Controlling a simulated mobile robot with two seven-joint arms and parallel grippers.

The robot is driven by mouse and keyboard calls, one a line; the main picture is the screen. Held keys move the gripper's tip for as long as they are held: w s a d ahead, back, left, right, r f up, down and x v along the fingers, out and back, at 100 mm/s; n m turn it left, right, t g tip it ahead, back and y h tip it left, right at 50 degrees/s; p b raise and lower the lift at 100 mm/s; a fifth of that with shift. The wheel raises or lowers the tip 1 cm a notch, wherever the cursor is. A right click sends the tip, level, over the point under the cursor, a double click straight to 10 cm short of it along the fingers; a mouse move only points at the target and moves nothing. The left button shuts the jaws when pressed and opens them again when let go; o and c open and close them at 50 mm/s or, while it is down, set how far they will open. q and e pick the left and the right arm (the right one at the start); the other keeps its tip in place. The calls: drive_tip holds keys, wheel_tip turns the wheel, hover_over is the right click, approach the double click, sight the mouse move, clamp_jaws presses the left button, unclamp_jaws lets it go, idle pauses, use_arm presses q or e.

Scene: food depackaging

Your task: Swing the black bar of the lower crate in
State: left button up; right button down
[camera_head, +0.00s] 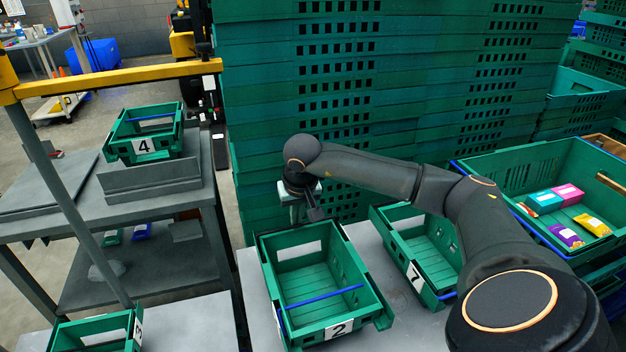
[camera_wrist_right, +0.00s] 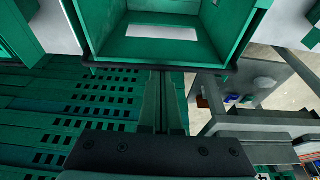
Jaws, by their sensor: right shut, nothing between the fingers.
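The green crate labelled 2 (camera_head: 262,262) stands on the grey table, empty inside, with a blue bar (camera_head: 325,297) across it. A thin black bar (camera_wrist_right: 110,66) runs along the near rim of a crate in the right wrist view. Dark strips also show along the long rims of crate 2 in the head view. My right gripper (camera_head: 316,212) is shut and empty, just beyond the far end of crate 2. Its fingertips (camera_wrist_right: 162,80) are close to the black bar; I cannot tell if they touch. I cannot make out a second crate under crate 2. My left gripper is not in view.
Crate 7 (camera_head: 401,238) stands close on the right, partly behind my right arm. Tall green crate stacks (camera_head: 430,110) rise behind. A large crate (camera_head: 520,165) at right holds several packages. Crate 4 (camera_head: 120,131) stands on a trolley at left.

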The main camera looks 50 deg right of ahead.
drive_tip(key=shift+s+a, duration=0.15)
drive_tip(key=shift+s, duration=0.15)
drive_tip(key=shift+s+a, duration=0.35)
drive_tip(key=shift+s, duration=0.35)
idle(0.5)
